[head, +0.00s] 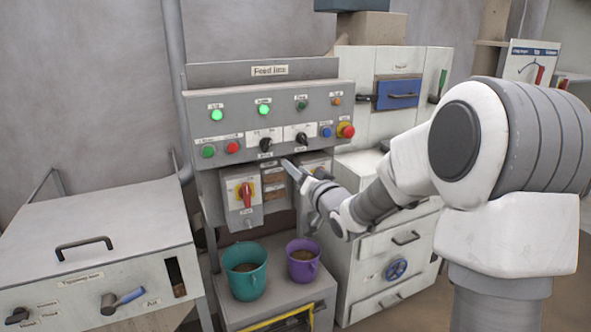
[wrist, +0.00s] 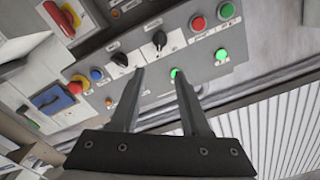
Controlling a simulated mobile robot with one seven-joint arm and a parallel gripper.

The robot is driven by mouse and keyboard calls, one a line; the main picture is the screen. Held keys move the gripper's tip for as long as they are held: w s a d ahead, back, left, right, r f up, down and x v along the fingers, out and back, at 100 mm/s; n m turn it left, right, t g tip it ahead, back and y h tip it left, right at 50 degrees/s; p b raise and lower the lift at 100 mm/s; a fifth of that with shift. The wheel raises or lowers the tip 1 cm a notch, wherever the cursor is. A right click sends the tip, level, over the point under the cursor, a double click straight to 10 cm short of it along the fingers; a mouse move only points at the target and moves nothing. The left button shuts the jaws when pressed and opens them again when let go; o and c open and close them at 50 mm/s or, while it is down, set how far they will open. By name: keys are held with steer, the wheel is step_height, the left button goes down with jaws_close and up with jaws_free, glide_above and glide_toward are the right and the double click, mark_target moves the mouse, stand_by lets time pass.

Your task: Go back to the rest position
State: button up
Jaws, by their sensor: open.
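My gripper (head: 288,166) is in front of the control panel (head: 325,101), just below its lower edge in the head view. In the wrist view its two fingers (wrist: 160,82) stand apart with nothing between them, pointing at the panel. The panel carries lit green lamps (head: 217,115), green and red buttons, two black knobs (head: 266,144) and a red mushroom button on yellow (head: 346,130). I cannot tell whether the fingertips touch anything.
Below the panel are a red-handled switch box (head: 240,195) and another box partly hidden by my arm. A teal bucket (head: 245,270) and a purple bucket (head: 303,262) stand beneath. A grey cabinet (head: 90,235) is at left, a white drawer cabinet (head: 385,250) behind my arm.

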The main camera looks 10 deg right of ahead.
steer(key=s+d+n+g+h+p, duration=0.1)
steer(key=s+g, duration=0.4)
steer(key=s, duration=1.4)
steer(key=s+d+n+g+h+p, duration=0.1)
steer(key=s+g, duration=0.5)
steer(key=s, duration=1.3)
steer(key=d+h+p, duration=0.1)
steer(key=d+h, duration=0.1)
steer(key=h, duration=0.1)
steer(key=shift+s+d+r+n+g+h, duration=0.15)
steer(key=shift+s+r+n+g+h, duration=0.15)
steer(key=shift+s, duration=0.1)
